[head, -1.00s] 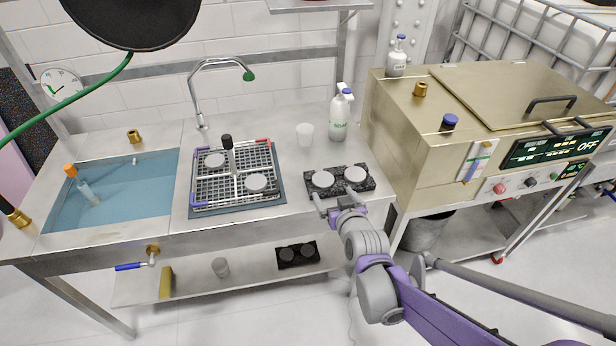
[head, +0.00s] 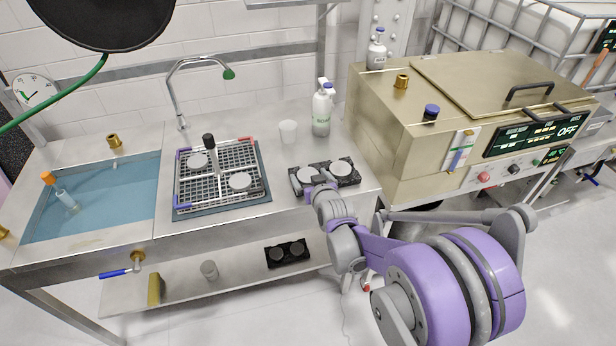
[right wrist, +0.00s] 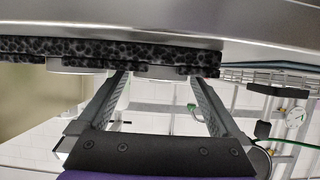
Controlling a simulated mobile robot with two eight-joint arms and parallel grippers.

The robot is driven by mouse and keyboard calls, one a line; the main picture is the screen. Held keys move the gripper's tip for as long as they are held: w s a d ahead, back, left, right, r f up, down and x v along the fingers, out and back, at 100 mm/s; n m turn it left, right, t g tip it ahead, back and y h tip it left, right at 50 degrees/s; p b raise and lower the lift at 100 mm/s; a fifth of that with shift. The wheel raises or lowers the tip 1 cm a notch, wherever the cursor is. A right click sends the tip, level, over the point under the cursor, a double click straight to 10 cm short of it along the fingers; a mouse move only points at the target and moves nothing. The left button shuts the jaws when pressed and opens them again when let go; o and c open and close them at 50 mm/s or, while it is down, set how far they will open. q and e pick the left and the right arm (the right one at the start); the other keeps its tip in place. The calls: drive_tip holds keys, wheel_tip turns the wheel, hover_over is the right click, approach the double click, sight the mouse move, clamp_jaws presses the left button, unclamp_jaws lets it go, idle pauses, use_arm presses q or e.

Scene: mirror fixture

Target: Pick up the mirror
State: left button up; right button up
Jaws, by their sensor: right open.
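Two round pale mirror discs sit on a black foam holder (head: 326,188) near the counter's front right edge: the left disc (head: 304,174) and the right disc (head: 341,167). My right gripper (head: 320,189) is open and empty at the holder's front edge, close to the left disc. The right wrist view looks upside down. There the two fingers (right wrist: 158,76) reach toward the foam holder (right wrist: 120,50), with one disc (right wrist: 172,71) mostly between them and another disc (right wrist: 80,66) outside. Whether the fingers touch a disc, I cannot tell. My left gripper is not in view.
A rack (head: 215,185) with two more discs and a black-topped upright handle stands left. A cup (head: 288,132) and pump bottles (head: 321,112) stand behind the holder. A brass-coloured machine (head: 400,140) closes off the right. A water-filled sink (head: 110,195) is at far left.

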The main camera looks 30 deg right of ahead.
drive_tip(key=shift+c, duration=0.2)
drive_tip(key=c, duration=1.3)
drive_tip(key=shift+r, duration=0.1)
